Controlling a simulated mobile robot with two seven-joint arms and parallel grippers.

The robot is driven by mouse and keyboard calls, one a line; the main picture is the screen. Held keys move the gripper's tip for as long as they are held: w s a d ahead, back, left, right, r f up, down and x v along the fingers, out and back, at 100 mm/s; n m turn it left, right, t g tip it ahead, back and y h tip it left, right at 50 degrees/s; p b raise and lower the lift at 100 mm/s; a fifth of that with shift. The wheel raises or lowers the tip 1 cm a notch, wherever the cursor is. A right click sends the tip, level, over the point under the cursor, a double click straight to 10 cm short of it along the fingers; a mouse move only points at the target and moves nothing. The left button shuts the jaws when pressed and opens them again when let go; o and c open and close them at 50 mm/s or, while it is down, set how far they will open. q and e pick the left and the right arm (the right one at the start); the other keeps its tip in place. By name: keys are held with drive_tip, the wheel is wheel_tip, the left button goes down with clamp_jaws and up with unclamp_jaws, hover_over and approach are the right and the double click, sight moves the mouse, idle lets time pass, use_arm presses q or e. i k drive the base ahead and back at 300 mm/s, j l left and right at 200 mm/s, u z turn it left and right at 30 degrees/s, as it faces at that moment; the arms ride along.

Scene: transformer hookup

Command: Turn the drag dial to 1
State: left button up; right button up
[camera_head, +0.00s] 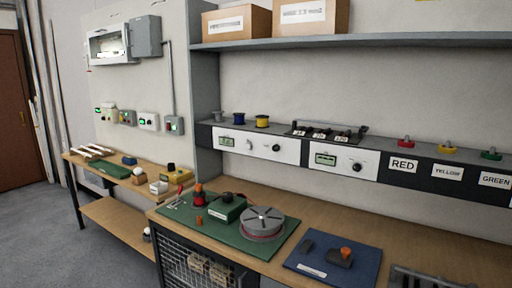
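No dial in view is readably labelled as the drag dial, and I cannot tell which one it is. A white panel (235,143) under the shelf has a small display and a black round knob (276,148). A second white panel (325,172) to its right has a display and another black knob (357,167). On the bench, a green mat (215,232) holds a grey reel (262,221) and a dark green box (227,208) with a black knob on top (227,197). Dial settings are too small to read. Neither gripper shows.
A blue mat (310,257) with an orange-topped dark piece (342,256) lies right of the green mat. A lower side table (105,178) stands at left. RED, YELLOW and GREEN labels (448,172) line the right ledge. Floor (50,235) at left is clear.

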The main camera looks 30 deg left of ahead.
sight(276, 148)
drive_tip(key=i+j, duration=0.1)
drive_tip(key=j, duration=0.55)
drive_tip(key=i+j, duration=0.1)
drive_tip(key=j, duration=0.55)
drive_tip(key=i+j, duration=0.1)
drive_tip(key=j, duration=0.5)
drive_tip(key=i+j, duration=0.1)
drive_tip(key=j, duration=0.55)
drive_tip(key=i+j, duration=0.1)
drive_tip(key=j, duration=0.55)
drive_tip(key=z, duration=0.05)
